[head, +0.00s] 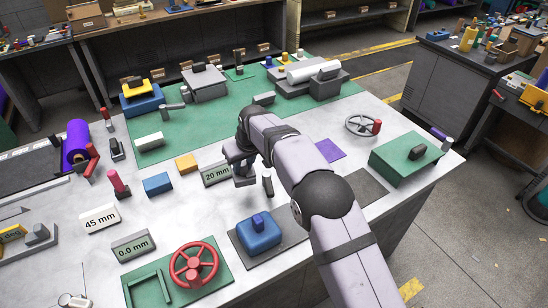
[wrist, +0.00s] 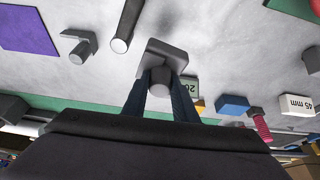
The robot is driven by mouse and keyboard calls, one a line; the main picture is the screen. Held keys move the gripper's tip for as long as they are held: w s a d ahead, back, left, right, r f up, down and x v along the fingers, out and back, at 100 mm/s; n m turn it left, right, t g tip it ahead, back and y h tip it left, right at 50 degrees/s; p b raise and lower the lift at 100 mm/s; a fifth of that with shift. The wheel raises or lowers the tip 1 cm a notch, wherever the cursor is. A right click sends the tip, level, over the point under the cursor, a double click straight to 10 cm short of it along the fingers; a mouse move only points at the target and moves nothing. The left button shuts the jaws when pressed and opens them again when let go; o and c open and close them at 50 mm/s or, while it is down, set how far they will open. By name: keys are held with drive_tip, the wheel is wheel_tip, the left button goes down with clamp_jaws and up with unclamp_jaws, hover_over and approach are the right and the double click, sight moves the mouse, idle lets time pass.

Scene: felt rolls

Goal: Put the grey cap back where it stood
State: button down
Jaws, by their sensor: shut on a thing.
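My gripper (head: 240,160) is at the middle of the bench. In the wrist view its two dark blue fingers (wrist: 160,95) are shut on the round knob of a grey piece with a square plate, which I take as the grey cap (wrist: 166,54). In the head view the cap (head: 245,181) shows just below my gripper, partly hidden by it. I cannot tell whether its plate touches the bench or hangs just above it. The frames do not show which spot it stood on.
A grey upright cylinder (head: 267,183) stands close on the right of the cap. The "20 mm" display (head: 216,174) is close on its left. A blue block on a dark mat (head: 280,254) lies nearer. A purple square (head: 329,150) lies flat behind my arm.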

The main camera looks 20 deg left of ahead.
drive_tip(key=s+a+n+p, duration=0.2)
drive_tip(key=s+a+p, duration=0.1)
drive_tip(key=s+a, duration=1.4)
drive_tip(key=shift+s+a+r+n+g+y+p, duration=0.2)
drive_tip(key=shift+s+n+g+y+p, duration=0.1)
drive_tip(key=shift+s+n+y, duration=0.15)
drive_tip(key=shift+f, duration=0.1)
drive_tip(key=shift+f+b, duration=1.8)
drive_tip(key=shift+f, duration=1.2)
drive_tip(key=shift+f+b, duration=0.35)
drive_tip(key=shift+f, duration=0.15)
drive_tip(key=c, duration=1.4)
unclamp_jaws()
drive_tip(key=shift+o, duration=0.2)
drive_tip(key=shift+d, duration=0.1)
